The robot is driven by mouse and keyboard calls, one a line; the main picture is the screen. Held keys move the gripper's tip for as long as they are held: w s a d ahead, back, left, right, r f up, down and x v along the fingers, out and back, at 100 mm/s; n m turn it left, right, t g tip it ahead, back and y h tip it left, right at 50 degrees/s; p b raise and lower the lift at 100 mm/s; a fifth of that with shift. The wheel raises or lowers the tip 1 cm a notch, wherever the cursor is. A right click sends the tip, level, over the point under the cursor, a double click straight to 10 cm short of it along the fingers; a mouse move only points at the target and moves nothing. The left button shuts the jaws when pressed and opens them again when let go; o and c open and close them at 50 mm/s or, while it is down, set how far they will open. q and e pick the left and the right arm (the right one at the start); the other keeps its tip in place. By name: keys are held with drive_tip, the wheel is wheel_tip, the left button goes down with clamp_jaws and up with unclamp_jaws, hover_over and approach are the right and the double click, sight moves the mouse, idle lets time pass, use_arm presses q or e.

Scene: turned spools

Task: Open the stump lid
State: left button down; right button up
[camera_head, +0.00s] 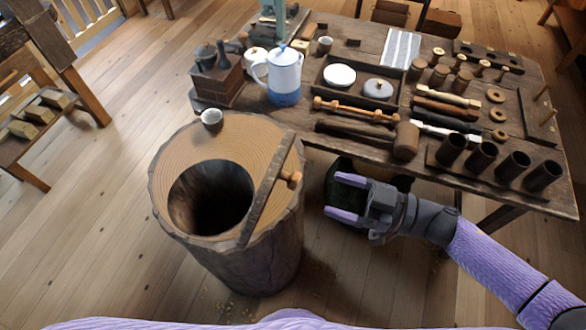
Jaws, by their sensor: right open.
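The stump (245,268) stands on the floor left of centre, with a round dark hollow in its ringed top. Its lid (262,200) shows almost edge-on as a narrow brown strip, standing up along the right side of the hollow. A light wooden knob (291,178) sticks out from the lid's right face. The hollow is uncovered and its bottom is too dark to make out. My right gripper (334,195) is open and empty, right of the stump and apart from the lid and knob, with its fingers pointing left. My left gripper is out of view.
A small cup (212,119) sits on the stump's back rim. A crowded workbench (450,182) stands behind and right, holding a white-and-blue pot (283,75), a mallet (406,140) and several dark cups. Wooden floor is free on the left.

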sight(295, 181)
drive_tip(key=x, duration=0.7)
drive_tip(key=shift+w+a, duration=0.1)
drive_tip(key=shift+a, duration=0.2)
drive_tip(key=shift+w+a, duration=0.15)
drive_tip(key=shift+a, duration=0.3)
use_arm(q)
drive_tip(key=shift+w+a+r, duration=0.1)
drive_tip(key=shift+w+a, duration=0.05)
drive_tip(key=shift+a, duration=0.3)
use_arm(e)
drive_tip(key=shift+c, duration=1)
clamp_jaws()
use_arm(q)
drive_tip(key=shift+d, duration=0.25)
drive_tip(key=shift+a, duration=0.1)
